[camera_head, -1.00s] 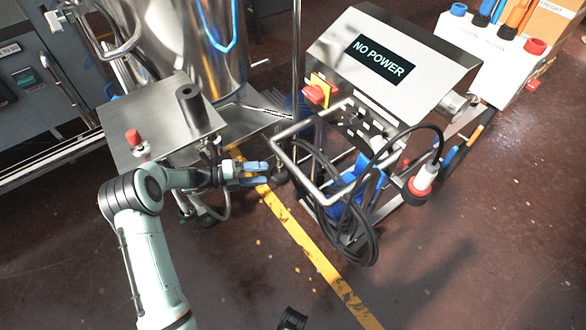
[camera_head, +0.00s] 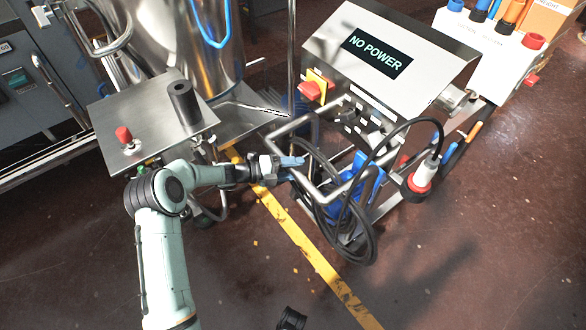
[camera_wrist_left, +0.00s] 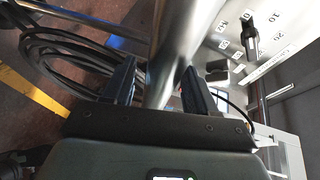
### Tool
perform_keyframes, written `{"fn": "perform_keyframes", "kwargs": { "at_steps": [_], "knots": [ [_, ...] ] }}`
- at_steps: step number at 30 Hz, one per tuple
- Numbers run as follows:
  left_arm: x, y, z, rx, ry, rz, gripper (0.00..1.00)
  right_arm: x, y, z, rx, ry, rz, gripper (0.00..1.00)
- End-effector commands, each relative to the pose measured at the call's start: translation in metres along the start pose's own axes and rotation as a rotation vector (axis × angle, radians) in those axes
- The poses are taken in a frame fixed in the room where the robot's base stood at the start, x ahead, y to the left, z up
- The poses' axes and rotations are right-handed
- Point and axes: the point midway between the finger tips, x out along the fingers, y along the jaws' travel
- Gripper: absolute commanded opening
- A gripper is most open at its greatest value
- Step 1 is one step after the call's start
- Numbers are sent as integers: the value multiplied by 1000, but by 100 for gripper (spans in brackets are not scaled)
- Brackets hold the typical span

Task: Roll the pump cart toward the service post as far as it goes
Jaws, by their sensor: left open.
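The pump cart (camera_head: 440,62) is a steel frame with a sloped hood, a "NO POWER" display, knobs and a bent-tube handle (camera_head: 331,203). The service post is probably the white box (camera_head: 483,41) with coloured connectors behind the cart, at the upper right. My left gripper (camera_head: 292,161) is at the left side of the handle, fingers open. In the left wrist view the steel handle tube (camera_wrist_left: 166,60) passes between the two open fingers (camera_wrist_left: 157,82); contact cannot be told. My right gripper is not clearly in view.
Black cable loops (camera_head: 366,240) hang from the cart, and a red-and-white plug (camera_head: 418,180) hangs at its right. A steel tank (camera_head: 172,35) and a side table (camera_head: 140,115) stand left. A yellow line (camera_head: 310,255) crosses the floor. Floor at the lower right is clear.

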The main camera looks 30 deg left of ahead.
Motion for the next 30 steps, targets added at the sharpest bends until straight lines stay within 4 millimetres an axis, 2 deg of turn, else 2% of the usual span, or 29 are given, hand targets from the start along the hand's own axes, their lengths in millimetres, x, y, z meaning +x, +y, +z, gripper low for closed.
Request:
{"fn": "perform_keyframes", "kwargs": {
  "at_steps": [1, 2, 6, 7, 11, 18, 24, 25, 26, 27, 30],
  "knots": [
    [0, 0, 0, 0, 0, 0, 57, 0, 0, 0, 0, 0, 0, 43],
    [0, 0, 0, 0, 0, 0, 50, 0, 0, 0, 0, 0, 0, 43],
    [0, 0, 0, 0, 0, 0, 5, 0, 0, 0, 0, 0, 0, 43],
    [0, 0, 0, 0, 0, 0, 0, 0, 0, 0, 0, 0, 0, 43],
    [1, -1, 0, 0, 1, -1, 0, -1, 0, 1, 0, -2, 0, 43],
    [22, -7, 8, 2, 1, -3, 0, -9, -3, 13, -3, -37, -2, 43],
    [22, -6, 8, 1, 1, -4, 0, -8, -3, 13, -3, -35, -2, 43],
    [22, -6, 8, 1, 1, -4, 40, -8, -3, 13, -3, -35, -1, 43],
    [22, -6, 8, 1, 1, -4, 49, -8, -3, 13, -3, -35, -1, 43],
    [22, -6, 8, 1, 1, -4, 57, -8, -3, 13, -3, -35, -1, 43],
    [21, -6, 8, 1, 1, -2, 57, -8, -3, 12, -3, -35, -1, 43]
  ]
}}
